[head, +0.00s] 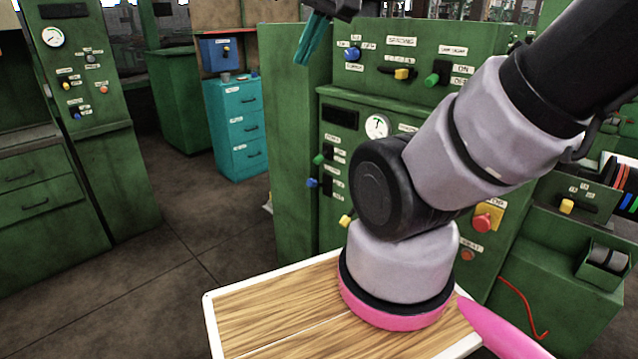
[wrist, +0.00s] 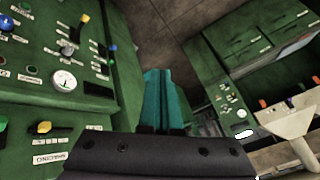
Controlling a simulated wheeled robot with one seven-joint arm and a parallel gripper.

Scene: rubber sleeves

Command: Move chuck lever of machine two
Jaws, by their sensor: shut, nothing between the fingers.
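The green machine (head: 290,150) in front of me carries several controls with small labels that I cannot read surely. A yellow-handled lever (head: 402,73) sits on its upper panel; a yellow control also shows there in the wrist view (wrist: 44,127). A second yellow handle (head: 347,220) sticks out lower on its front, and a lever with a yellow grip shows in the wrist view (wrist: 80,28). I cannot tell which is the chuck lever. My gripper (head: 304,58) has teal fingers, shut and empty, above the machine's left top edge. The fingers also show in the wrist view (wrist: 158,76), apart from the levers.
A teal drawer cabinet (head: 238,130) stands behind on the left. Another green machine (head: 90,120) stands at the far left, with open floor (head: 180,225) between. My arm hides part of the front panel. A red button on a yellow plate (head: 485,218) is at the right.

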